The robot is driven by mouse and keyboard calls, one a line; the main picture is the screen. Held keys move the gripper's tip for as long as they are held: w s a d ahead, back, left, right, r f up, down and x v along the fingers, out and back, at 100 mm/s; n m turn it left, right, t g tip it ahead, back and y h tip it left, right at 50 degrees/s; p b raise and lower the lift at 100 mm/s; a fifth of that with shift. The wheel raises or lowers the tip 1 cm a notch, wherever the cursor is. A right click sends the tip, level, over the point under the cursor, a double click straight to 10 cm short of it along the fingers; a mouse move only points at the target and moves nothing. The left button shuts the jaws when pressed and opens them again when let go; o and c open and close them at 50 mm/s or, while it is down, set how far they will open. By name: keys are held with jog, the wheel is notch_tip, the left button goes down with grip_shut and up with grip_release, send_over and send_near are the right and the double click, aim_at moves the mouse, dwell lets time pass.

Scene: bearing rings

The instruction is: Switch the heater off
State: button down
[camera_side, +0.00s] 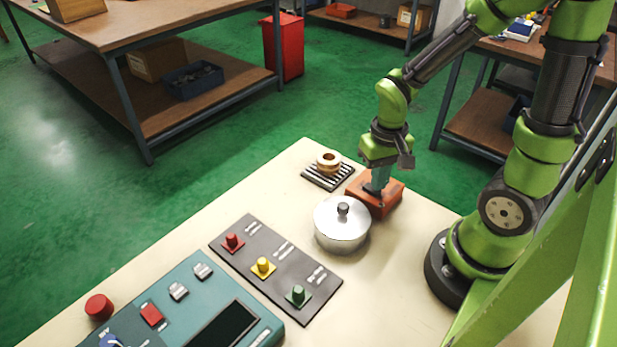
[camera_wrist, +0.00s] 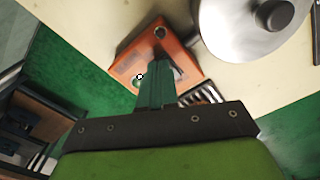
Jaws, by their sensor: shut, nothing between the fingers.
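An orange box (camera_side: 388,201), which looks like the heater, sits on the cream table behind the pot. It also shows in the wrist view (camera_wrist: 126,62), with a dark round spot (camera_wrist: 160,32) near one corner. My gripper (camera_side: 375,184) is shut and empty, pointing down at the box's top by a dark part that looks like a switch (camera_side: 370,191). In the wrist view my gripper's closed fingers (camera_wrist: 156,66) cover the middle of the box. I cannot tell whether they touch the switch or which way it is set.
A lidded silver pot (camera_side: 342,229) stands close in front of the box. A brass ring (camera_side: 328,161) rests on a dark slatted rack (camera_side: 320,180) to the left. A grey panel (camera_side: 240,250) bears red, yellow and green pegs. A teal console (camera_side: 262,332) is nearer the camera.

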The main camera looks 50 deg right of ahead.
notch_tip(320, 180, up, 6)
dwell(0.6)
jog(key=a+r+n+t+y, duration=0.2)
jog(key=a+r+t, duration=0.5)
jog(key=r, duration=0.5)
jog(key=shift+r, duration=0.35)
dwell(0.3)
